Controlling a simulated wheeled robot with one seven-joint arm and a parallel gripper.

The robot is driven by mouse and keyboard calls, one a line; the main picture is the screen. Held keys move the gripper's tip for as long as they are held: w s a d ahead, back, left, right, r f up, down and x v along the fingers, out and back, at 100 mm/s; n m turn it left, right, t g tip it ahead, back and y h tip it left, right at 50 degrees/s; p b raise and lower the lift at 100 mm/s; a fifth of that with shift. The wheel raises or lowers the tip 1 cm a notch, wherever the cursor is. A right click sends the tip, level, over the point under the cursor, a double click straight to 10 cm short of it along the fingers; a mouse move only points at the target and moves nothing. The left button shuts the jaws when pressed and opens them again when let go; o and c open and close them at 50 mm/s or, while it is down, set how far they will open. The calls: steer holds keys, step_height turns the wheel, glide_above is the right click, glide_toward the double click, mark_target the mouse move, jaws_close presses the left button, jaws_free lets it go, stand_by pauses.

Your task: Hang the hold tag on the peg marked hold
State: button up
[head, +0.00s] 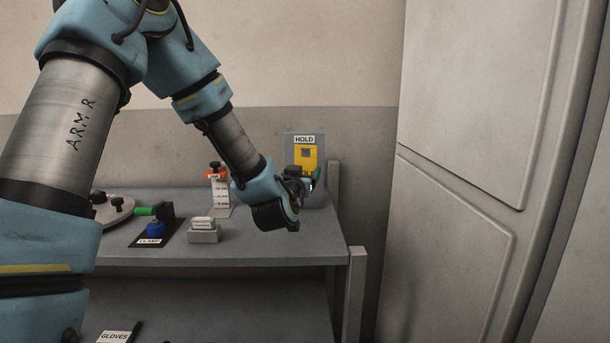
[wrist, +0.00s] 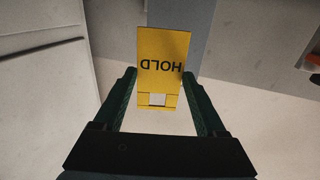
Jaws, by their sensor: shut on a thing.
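The yellow hold tag (wrist: 160,50) is between my gripper's fingers (wrist: 159,76) in the wrist view, with its HOLD lettering upside down there. My gripper is shut on it. In the head view the yellow tag (head: 306,157) shows in front of the grey board (head: 290,150) with a white HOLD label (head: 304,139), at the back right of the bench. My gripper (head: 308,180) is just below the tag there, partly hidden by my wrist. The peg is hidden, and I cannot tell whether the tag touches it or the board.
The grey bench (head: 270,245) also bears a clamp (head: 156,226), a small grey block (head: 205,231) and a red-topped stand with white tags (head: 218,188). A bench post (head: 333,190) stands just right of the board. A large pale cabinet (head: 460,180) is further right.

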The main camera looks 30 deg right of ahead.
steer(key=w+d+f, duration=0.1)
steer(key=w+d, duration=0.2)
steer(key=w, duration=0.4)
steer(key=shift+w+d+f, duration=0.3)
steer(key=shift+f, duration=0.05)
stand_by(0.6)
stand_by(0.4)
steer(key=shift+f+b, duration=0.1)
steer(key=shift+b, duration=0.4)
stand_by(0.7)
stand_by(0.6)
steer(key=o, duration=1.3)
steer(key=shift+c, duration=0.2)
